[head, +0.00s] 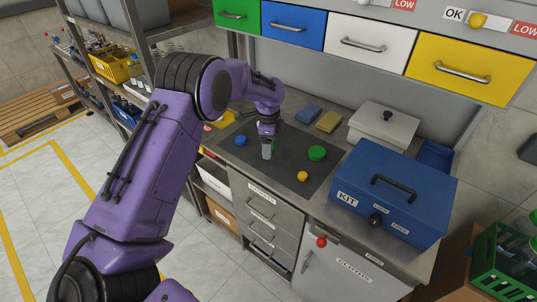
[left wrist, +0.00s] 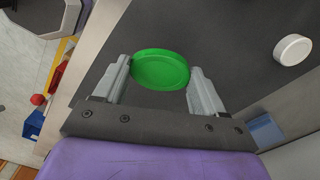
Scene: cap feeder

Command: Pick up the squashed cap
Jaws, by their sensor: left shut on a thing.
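My left gripper (head: 267,153) points down over the dark mat (head: 250,168) on the bench. In the left wrist view my left gripper (left wrist: 160,80) is shut on a green cap (left wrist: 160,69), with a finger at each side of it. The cap looks oval there; I cannot tell how much of that is squashing and how much is viewing angle. In the head view a green cap (head: 317,153), a blue cap (head: 240,141) and a yellow cap (head: 303,176) lie on the mat around the gripper. My right gripper is not in view.
A white round cap (left wrist: 293,49) shows in the left wrist view. A blue KIT case (head: 400,185) and a pale lidded box (head: 383,128) stand to the right. Blue and yellow sponges (head: 328,121) lie behind the mat. Coloured drawers (head: 370,42) hang above the bench.

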